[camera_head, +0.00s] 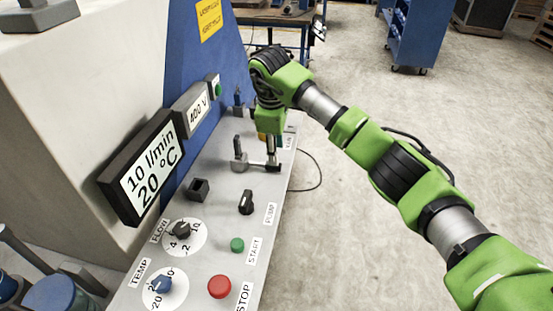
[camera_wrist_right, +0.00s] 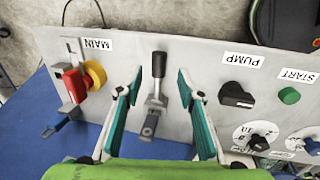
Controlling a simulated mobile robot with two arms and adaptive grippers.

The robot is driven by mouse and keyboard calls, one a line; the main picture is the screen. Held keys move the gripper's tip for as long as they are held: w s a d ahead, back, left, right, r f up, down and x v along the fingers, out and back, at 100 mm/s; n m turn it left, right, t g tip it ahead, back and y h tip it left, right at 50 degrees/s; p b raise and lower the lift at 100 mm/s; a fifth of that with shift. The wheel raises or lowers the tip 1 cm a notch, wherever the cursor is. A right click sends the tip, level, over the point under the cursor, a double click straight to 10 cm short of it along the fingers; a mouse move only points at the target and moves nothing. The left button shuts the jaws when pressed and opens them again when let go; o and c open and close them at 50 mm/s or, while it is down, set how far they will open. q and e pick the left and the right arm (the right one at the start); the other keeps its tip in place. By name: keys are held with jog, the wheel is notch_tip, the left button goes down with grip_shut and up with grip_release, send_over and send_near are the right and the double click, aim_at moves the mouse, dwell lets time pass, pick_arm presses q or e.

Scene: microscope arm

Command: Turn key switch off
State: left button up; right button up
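A control panel (camera_head: 208,208) slopes along the machine. My right gripper (camera_wrist_right: 152,88) is open, with teal fingers, pointing down at the panel. Between its fingers stands a metal lever with a black handle (camera_wrist_right: 159,64); both fingers appear apart from it. In the head view this lever (camera_head: 258,165) lies below the gripper, whose fingers are mostly hidden. A small blue-and-dark switch (camera_wrist_right: 62,121) sits left of the fingers in the wrist view, beside a red and yellow main switch (camera_wrist_right: 82,80). I cannot tell which of these is the key switch. My left gripper is not in view.
A black pump knob (camera_head: 246,202), green start button (camera_head: 237,245), red stop button (camera_head: 220,287) and two dials, flow (camera_head: 181,231) and temp (camera_head: 160,286), are on the panel. Displays (camera_head: 142,168) rise along its left side. Open floor lies to the right.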

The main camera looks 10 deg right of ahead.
jog(key=r, duration=0.2)
jog(key=s+r, duration=0.1)
jog(key=r, duration=0.2)
jog(key=shift+a+r, duration=0.1)
jog(key=shift+a, duration=0.1)
